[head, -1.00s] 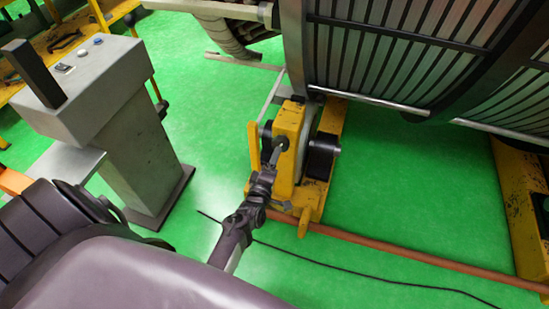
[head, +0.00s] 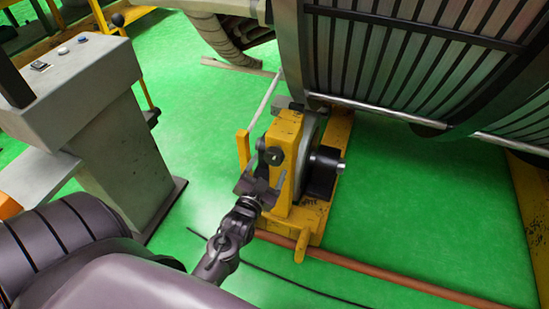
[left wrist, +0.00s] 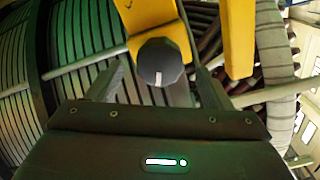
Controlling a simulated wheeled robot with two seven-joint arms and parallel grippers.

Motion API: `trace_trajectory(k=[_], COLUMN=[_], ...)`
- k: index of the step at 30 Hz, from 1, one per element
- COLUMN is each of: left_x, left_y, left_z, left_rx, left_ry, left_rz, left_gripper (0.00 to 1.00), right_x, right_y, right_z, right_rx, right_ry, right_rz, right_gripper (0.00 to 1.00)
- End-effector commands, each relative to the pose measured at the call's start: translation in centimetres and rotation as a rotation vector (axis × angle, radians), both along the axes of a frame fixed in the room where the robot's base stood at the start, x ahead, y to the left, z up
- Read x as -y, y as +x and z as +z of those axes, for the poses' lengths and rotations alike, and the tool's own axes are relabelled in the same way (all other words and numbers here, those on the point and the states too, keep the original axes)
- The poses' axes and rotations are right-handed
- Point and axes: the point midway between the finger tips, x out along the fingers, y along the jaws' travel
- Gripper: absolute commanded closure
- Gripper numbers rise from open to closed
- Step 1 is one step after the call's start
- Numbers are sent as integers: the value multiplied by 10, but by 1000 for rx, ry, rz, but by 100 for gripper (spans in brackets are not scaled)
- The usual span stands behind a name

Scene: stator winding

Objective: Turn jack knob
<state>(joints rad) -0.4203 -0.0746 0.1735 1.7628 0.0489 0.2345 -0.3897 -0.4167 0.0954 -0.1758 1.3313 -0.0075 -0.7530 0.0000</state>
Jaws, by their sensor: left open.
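The black jack knob (head: 274,156) sits on the face of the yellow jack (head: 287,142), beside the large ribbed drum. My left gripper (head: 270,174) is open at the near side of the jack, its fingers spread close to the knob. In the left wrist view the faceted knob (left wrist: 160,63) has a white line pointing down and shows between the two fingertips of my left gripper (left wrist: 152,84). The fingers look apart from the knob; the exact gap is hard to tell. My right gripper is not in view.
A grey control pedestal (head: 110,130) stands at the left. The slatted drum (head: 410,60) hangs over the back right. A brown pipe (head: 390,286) and a black cable (head: 290,282) lie along the floor near the jack. Green floor (head: 430,205) is clear right of the jack.

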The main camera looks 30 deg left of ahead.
Motion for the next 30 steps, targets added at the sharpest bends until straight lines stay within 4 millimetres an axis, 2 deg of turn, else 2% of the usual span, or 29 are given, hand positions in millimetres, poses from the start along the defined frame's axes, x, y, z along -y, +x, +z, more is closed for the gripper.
trace_trajectory(k=[3,9,20,30], left_x=[-5,-10,-12,-12], left_y=[21,42,47,47], left_z=[0,-1,0,0], left_rx=[2,0,-1,0], left_ry=[0,-2,-3,-3], left_rz=[0,-1,-1,0], left_gripper=[27,27,28,71], right_x=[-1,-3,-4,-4], right_y=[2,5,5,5], right_z=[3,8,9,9], right_rx=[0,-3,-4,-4], right_ry=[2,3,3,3], right_rz=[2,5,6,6], right_gripper=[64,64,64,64])
